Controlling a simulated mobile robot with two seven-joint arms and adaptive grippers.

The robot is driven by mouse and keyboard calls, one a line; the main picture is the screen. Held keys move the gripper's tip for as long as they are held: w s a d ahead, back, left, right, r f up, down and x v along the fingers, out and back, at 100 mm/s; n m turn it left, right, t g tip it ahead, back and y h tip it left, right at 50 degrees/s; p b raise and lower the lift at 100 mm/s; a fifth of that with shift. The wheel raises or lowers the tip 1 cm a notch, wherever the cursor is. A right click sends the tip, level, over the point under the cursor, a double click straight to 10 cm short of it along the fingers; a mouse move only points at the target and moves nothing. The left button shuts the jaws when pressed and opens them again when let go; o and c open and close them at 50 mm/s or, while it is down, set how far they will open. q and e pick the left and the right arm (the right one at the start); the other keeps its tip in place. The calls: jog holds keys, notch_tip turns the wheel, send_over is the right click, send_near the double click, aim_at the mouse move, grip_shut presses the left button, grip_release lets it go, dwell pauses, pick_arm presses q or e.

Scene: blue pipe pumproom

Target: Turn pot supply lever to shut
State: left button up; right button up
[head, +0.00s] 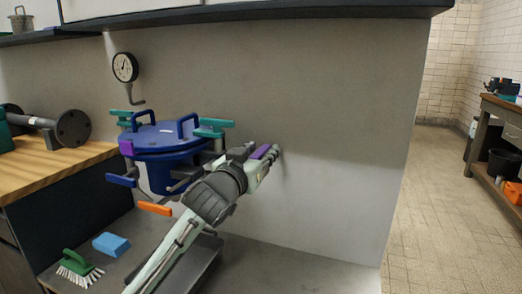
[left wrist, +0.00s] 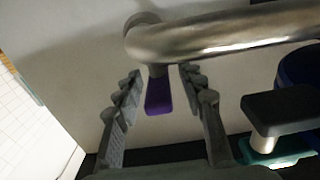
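A blue lidded pot (head: 165,150) stands by the wall with several coloured levers around it. A purple lever (head: 262,151) is to the right of the pot, at my left gripper (head: 264,163). In the left wrist view the purple lever (left wrist: 159,95) hangs below a metal pipe (left wrist: 220,35), between the two spread fingers of my left gripper (left wrist: 162,78). Gaps show on both sides of the lever, so the gripper is open around it and not clamped. No label shows which lever is the pot supply one. My right gripper is out of view.
An orange lever (head: 155,208), a blue lever (head: 121,180) and another purple piece (head: 126,148) are at the pot's left. A gauge (head: 125,67) is on the wall. A green brush (head: 76,267) and blue sponge (head: 111,244) lie below. Open floor (head: 430,200) is at right.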

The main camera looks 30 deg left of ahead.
pick_arm(q)
jog(key=shift+w, duration=0.15)
grip_shut()
jog(key=shift+a+h, duration=0.1)
jog(key=shift+h, duration=0.2)
jog(key=m+h, duration=0.2)
jog(key=shift+f+t+h, duration=0.15)
jog(key=shift+t+h, duration=0.15)
jog(key=shift+h, duration=0.1)
jog(key=shift+m+h, duration=0.6)
jog(key=shift+h, duration=0.2)
